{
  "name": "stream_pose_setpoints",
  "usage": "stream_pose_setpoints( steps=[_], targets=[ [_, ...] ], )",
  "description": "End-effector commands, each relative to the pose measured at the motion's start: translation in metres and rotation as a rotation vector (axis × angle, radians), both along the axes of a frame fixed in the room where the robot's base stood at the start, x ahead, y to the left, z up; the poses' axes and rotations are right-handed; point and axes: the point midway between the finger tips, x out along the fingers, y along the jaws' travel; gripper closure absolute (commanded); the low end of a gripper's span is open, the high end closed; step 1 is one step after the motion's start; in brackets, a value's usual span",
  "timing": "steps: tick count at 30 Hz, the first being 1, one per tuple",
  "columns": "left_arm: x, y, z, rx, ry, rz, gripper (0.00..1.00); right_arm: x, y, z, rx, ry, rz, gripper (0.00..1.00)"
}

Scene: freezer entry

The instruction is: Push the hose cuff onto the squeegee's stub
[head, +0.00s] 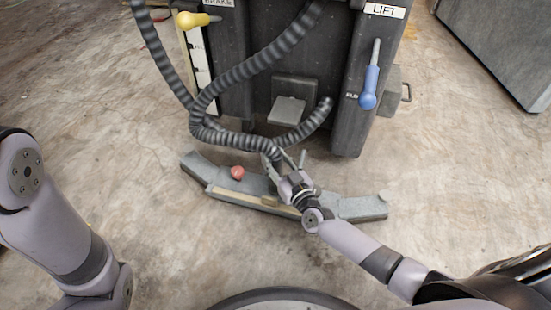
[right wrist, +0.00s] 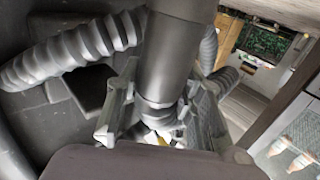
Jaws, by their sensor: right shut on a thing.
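The grey, slightly bent squeegee (head: 355,208) lies on the floor in front of the machine, with a red knob (head: 238,172) on its left half. My right gripper (head: 283,160) is above its middle. In the right wrist view its fingers (right wrist: 160,112) are closed around the lower part of a smooth dark cylinder, which looks like the hose cuff (right wrist: 172,60). The ribbed grey hose (head: 245,68) loops down from the machine towards the gripper. The stub is not clear behind my gripper, so I cannot tell whether the cuff touches it. My left gripper is outside the view.
The dark machine (head: 335,75) stands just behind the squeegee, with a yellow lever (head: 195,19), a blue lever (head: 369,88) and a grey pedal (head: 287,109). A grey cabinet (head: 500,40) is at the upper right. The concrete floor is clear on both sides.

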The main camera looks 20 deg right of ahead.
Motion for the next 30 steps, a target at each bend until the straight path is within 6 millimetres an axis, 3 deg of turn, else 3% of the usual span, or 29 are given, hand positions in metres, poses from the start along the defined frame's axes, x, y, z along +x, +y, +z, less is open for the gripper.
stream_pose_setpoints(
  steps=[30],
  targets=[
    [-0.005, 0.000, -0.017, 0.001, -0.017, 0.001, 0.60, 0.000, 0.000, -0.024, 0.001, -0.001, 0.000, 0.95]
  ],
)
